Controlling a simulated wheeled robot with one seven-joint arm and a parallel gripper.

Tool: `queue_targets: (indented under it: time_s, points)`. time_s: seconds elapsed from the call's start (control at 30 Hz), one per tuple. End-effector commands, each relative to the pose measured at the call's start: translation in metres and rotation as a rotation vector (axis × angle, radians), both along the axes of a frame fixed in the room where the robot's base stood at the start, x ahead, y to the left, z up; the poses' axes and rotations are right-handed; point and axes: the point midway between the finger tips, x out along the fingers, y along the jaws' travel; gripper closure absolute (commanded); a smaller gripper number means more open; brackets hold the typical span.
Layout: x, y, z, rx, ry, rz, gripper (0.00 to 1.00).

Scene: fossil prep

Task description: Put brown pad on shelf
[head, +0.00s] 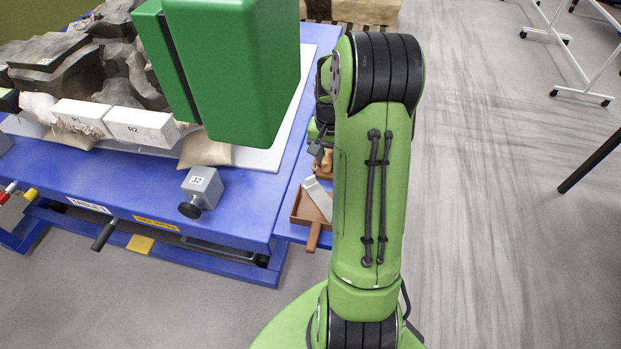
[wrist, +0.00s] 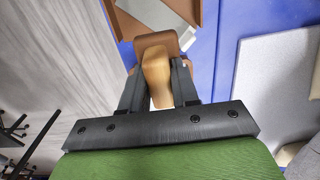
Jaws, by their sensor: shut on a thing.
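My gripper (wrist: 157,70) is shut on the brown pad (wrist: 156,68). The pad shows a lighter tan face between the fingers and a darker brown end (wrist: 158,41) beyond them. I cannot tell whether these are one piece. In the head view my arm hides most of the gripper, and a little brown shows by the fingers. The blue side shelf (head: 289,230) juts from the right of the blue table. It lies below the gripper and also shows in the wrist view (wrist: 199,62).
A brown tray (head: 312,225) with a handle and a grey flat piece (head: 318,198) in it sits on the shelf. Grey block J2 (head: 202,188) stands near the table's front edge. Fossil rock and white blocks R1 (head: 80,117) and R2 (head: 142,127) are at left. Open floor lies right.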

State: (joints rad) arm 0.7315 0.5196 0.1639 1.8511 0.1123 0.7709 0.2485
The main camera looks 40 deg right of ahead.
Motion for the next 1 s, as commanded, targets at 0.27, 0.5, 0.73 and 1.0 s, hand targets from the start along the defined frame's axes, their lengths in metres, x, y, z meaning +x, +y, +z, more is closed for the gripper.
queue_targets:
  time_s: [0.27, 0.5, 0.73, 1.0]
  points:
    - [0.000, 0.001, -0.059, 0.003, 0.004, 0.001, 0.99]
    - [-0.001, 0.001, -0.096, 0.004, 0.003, 0.002, 1.00]
    - [-0.001, 0.002, -0.096, 0.004, 0.004, 0.002, 0.61]
    - [-0.002, 0.002, -0.097, 0.007, 0.008, 0.003, 0.45]
